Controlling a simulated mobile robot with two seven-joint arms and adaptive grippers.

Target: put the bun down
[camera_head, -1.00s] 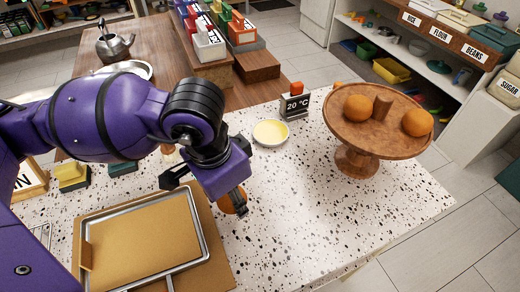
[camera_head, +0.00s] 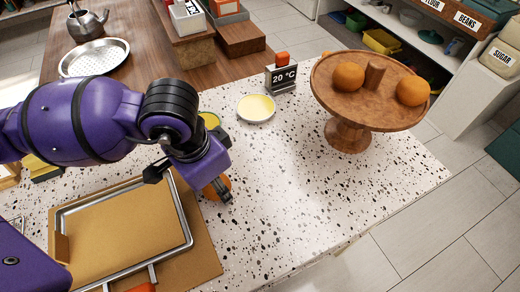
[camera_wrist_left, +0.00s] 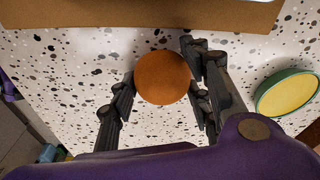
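The bun (camera_head: 221,186) is round and orange-brown, at the counter's speckled top just right of the tray. In the left wrist view the bun (camera_wrist_left: 162,78) sits between the fingers of my left gripper (camera_wrist_left: 160,92). The fingers flank it closely on both sides; whether they press on it is not clear. In the head view my left gripper (camera_head: 190,184) partly hides the bun, and I cannot tell whether the bun rests on the counter or is just above it. My right gripper is not in view.
A metal-rimmed tray (camera_head: 187,222) lies on a brown board beside the bun. A yellow-filled dish (camera_head: 256,107), a 20 °C sign (camera_head: 284,77) and a wooden stand (camera_head: 347,134) holding orange balls are farther back. The speckled counter (camera_head: 285,180) is clear to the right.

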